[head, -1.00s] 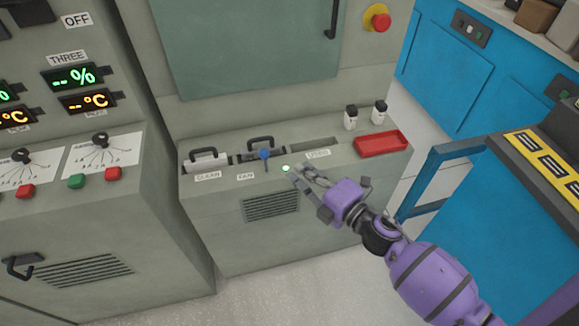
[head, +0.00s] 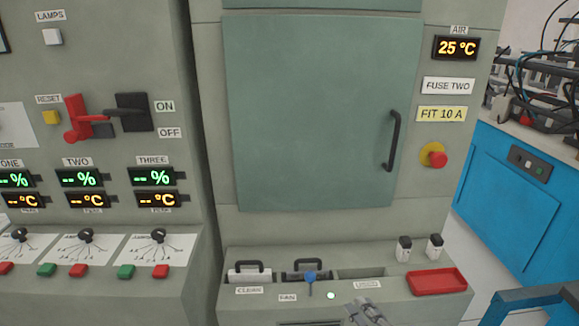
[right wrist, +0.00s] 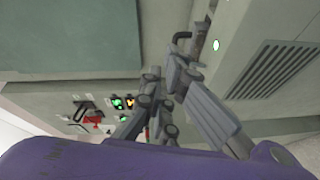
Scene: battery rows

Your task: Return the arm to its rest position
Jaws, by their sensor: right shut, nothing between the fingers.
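My right gripper (head: 366,312) shows at the bottom edge of the head view, in front of the console ledge and just below the USED slot. In the right wrist view its grey fingers (right wrist: 178,92) are together with nothing between them. The rest of my right arm is below the head view. My left gripper is not in either view.
A closed cabinet door (head: 310,110) stands above. A blue bench (head: 510,195) is at the right.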

